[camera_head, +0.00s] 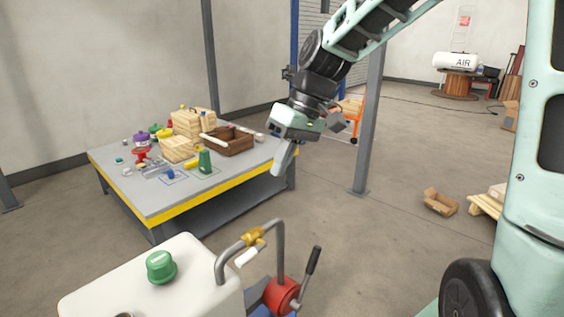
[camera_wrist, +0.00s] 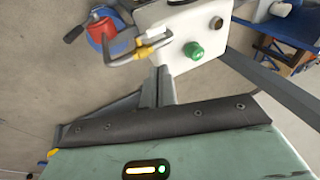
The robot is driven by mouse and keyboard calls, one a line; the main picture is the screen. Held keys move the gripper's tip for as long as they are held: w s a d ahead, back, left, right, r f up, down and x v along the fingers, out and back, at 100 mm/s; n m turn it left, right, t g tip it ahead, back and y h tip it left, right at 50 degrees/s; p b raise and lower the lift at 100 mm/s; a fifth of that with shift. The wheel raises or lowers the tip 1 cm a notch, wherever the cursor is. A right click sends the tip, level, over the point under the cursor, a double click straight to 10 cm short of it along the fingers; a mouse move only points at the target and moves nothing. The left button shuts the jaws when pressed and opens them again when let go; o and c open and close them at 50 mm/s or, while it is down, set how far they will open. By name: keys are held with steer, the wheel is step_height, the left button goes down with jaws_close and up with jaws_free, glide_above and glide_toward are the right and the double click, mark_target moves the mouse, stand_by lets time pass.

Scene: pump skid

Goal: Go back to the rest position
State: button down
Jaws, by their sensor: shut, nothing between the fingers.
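My gripper (camera_head: 283,158) hangs in the air at the upper middle of the head view, pointing down, with its fingers together and empty. It is beyond the pump skid and in front of the workbench's right end, touching nothing that I can see. The pump skid has a white tank (camera_head: 150,285) with a green knob (camera_head: 161,266), a bent grey pipe with a yellow valve (camera_head: 254,236), and a red part with a black lever (camera_head: 283,294). The wrist view shows the white tank (camera_wrist: 178,55) and green knob (camera_wrist: 193,50) too.
A grey post (camera_head: 368,130) stands right of my gripper. A cardboard box (camera_head: 440,202) lies on the floor at right. Open floor lies between.

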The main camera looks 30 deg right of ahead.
stand_by(0.6)
steer(key=s+a+f+n+h+b, duration=0.1)
steer(key=s+a+f, duration=0.3)
steer(key=s, duration=0.3)
steer(key=s+a+f+n+h, duration=0.1)
steer(key=s+a+f+n, duration=0.1)
steer(key=s, duration=0.5)
steer(key=s+a+f+n+g+h+b, duration=0.1)
steer(key=s+a+f, duration=0.4)
steer(key=s+a, duration=0.1)
steer(key=shift+s+a+f+n+h+b, duration=0.3)
steer(key=shift+s+a+f+h, duration=0.1)
steer(key=shift+s, duration=0.4)
